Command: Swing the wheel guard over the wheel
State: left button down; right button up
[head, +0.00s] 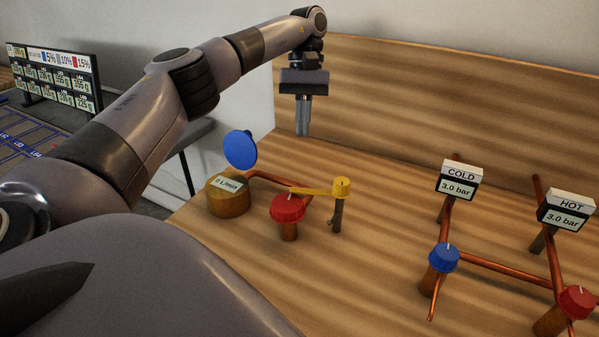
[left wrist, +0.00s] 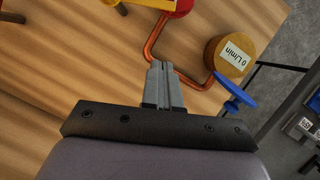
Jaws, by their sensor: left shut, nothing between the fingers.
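A red wheel (head: 287,208) stands on a short brown base on the wooden bench. A yellow piece, which looks like the wheel guard (head: 318,191), has a round hub on a post right of the wheel. Its flat arm points left, with its tip near the back edge of the wheel; I cannot tell how much it covers. In the left wrist view the guard (left wrist: 155,3) and wheel (left wrist: 181,7) are cut by the top edge. My left gripper (head: 302,134) is shut and empty, pointing down behind the wheel and guard, apart from both. Its fingers show in the left wrist view (left wrist: 161,66).
A round "0 L/min" meter (head: 228,195) and a tilted blue disc (head: 240,150) stand left of the wheel, with copper pipe between. COLD (head: 460,180) and HOT (head: 567,210) gauges with blue and red knobs stand right. Bare bench lies between. A wooden backboard rises behind.

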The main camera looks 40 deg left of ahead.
pick_arm(q)
jog(key=s+d+f+p, duration=0.1)
jog(key=s+d+f, duration=0.3)
jog(key=f, duration=0.3)
jog(key=shift+s+d, duration=0.15)
jog(key=shift+s, duration=0.5)
jog(key=shift+s+d+n+t+h, duration=0.2)
jog(key=shift+s+d+n, duration=0.1)
jog(key=shift+s+n, duration=0.4)
jog(key=shift+s+d+n+t+h, duration=0.25)
jog(key=shift+s+n, duration=0.2)
jog(key=shift+n, duration=0.45)
jog(key=shift+w, duration=0.15)
jog(key=shift+w+a, duration=0.3)
jog(key=shift+w, duration=0.4)
send_near(296, 190)
jog(key=shift+w+a+f, duration=0.1)
jog(key=shift+w, duration=0.6)
